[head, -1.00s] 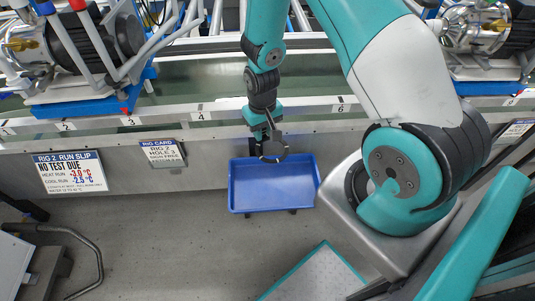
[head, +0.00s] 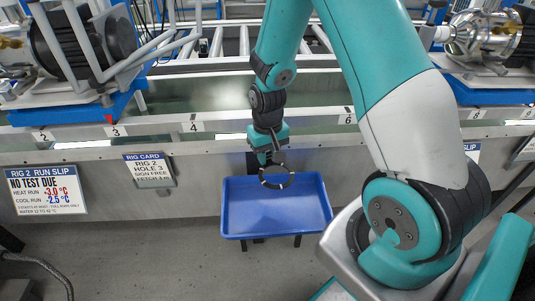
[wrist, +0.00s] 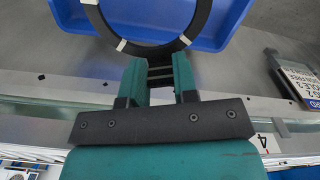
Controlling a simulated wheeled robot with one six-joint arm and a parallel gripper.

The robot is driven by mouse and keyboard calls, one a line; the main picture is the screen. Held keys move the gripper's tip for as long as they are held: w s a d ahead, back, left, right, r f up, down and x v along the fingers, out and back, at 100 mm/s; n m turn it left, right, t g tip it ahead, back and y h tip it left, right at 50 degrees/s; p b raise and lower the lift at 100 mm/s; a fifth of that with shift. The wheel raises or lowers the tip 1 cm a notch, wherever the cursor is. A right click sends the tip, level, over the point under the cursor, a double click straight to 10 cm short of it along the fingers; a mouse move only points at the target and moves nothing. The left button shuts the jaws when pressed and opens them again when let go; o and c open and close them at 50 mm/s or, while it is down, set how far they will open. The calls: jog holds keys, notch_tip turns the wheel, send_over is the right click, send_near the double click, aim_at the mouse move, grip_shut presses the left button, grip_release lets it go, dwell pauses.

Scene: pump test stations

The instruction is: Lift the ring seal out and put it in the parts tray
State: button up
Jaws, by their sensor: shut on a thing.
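The ring seal (head: 290,182) is a thin dark ring with light marks on it.
A metal bench front with numbered marks runs behind the tray. A rig card (head: 149,171) and a run slip (head: 45,190) hang on it at left. Pumps on blue bases stand at upper left (head: 75,108) and upper right (head: 490,90).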

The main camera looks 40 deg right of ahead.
aim_at(268, 195)
notch_tip(268, 195, down, 14)
jog(key=b, duration=1.2)
jog(key=o, duration=0.4)
jog(key=shift+r+p, duration=3.55)
jog(key=shift+r, duration=0.2)
